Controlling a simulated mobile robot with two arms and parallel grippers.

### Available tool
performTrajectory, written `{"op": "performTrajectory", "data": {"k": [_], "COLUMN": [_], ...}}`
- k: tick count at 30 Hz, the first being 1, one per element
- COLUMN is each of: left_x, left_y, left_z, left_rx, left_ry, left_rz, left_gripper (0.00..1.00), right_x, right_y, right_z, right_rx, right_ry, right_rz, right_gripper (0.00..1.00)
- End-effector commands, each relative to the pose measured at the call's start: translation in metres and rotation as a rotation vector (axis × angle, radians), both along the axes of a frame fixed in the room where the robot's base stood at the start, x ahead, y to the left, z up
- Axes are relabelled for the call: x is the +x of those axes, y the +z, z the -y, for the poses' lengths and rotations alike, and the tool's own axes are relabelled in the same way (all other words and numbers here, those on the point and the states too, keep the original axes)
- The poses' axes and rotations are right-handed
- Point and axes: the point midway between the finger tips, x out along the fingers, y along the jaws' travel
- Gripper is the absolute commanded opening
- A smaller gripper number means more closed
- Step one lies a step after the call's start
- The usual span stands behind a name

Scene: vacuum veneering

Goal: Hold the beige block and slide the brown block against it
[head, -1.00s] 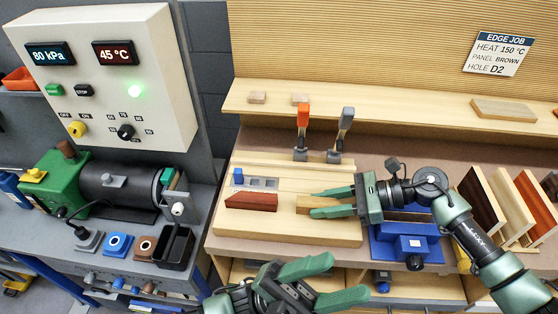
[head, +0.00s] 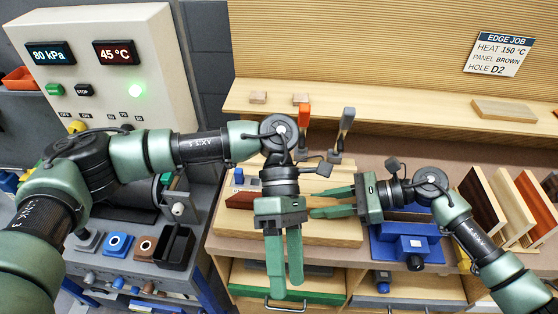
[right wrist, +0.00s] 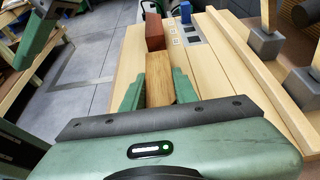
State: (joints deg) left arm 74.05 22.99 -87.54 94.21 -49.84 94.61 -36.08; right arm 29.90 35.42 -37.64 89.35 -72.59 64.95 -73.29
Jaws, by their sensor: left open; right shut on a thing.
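The beige block (right wrist: 159,78) is between the fingers of my right gripper (right wrist: 159,88), which is shut on it. In the head view, my right gripper (head: 316,203) reaches in from the right over the light wooden board (head: 318,232), and the block is mostly hidden. The brown block (head: 240,200) lies on the board left of it, partly covered by my left arm. In the right wrist view the brown block (right wrist: 155,32) lies just beyond the beige block's far end; I cannot tell whether they touch. My left gripper (head: 284,283) is open and empty, fingers pointing down in front of the board's edge.
A blue peg (head: 239,176) stands behind the brown block. A blue device (head: 412,245) sits right of the board. Upright panels (head: 507,200) stand at the right.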

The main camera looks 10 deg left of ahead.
Motion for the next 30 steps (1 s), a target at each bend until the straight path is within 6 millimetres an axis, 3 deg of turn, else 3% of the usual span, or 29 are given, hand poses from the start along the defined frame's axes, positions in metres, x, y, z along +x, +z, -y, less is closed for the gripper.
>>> {"op": "performTrajectory", "data": {"k": [3, 6, 9, 12, 16, 20, 30], "left_x": [0.056, 0.106, 0.146, 0.173, 0.190, 0.195, 0.194], "left_y": [-0.005, 0.004, 0.021, 0.037, 0.051, 0.049, -0.006], "left_z": [-0.006, -0.015, -0.023, -0.029, -0.033, -0.037, -0.059], "left_rx": [0.235, 0.417, 0.548, 0.633, 0.690, 0.705, 0.704], "left_ry": [-0.019, 0.006, 0.043, 0.079, 0.107, 0.115, 0.114], "left_rz": [0.301, 0.539, 0.728, 0.859, 0.948, 0.971, 0.966], "left_gripper": [0.55, 0.55, 0.55, 0.55, 0.55, 0.55, 0.55], "right_x": [0.000, 0.000, 0.000, 0.000, 0.000, 0.000, 0.000], "right_y": [-0.001, -0.001, -0.001, -0.001, -0.001, -0.001, -0.001], "right_z": [0.000, 0.000, 0.000, 0.000, 0.000, 0.000, 0.000], "right_rx": [-0.001, -0.001, -0.001, -0.001, -0.001, -0.001, -0.001], "right_ry": [0.000, 0.001, 0.001, 0.001, 0.001, 0.001, 0.001], "right_rz": [-0.001, -0.001, -0.001, -0.001, -0.001, -0.001, -0.001], "right_gripper": [0.00, 0.00, 0.00, 0.00, 0.00, 0.00, 0.00]}}
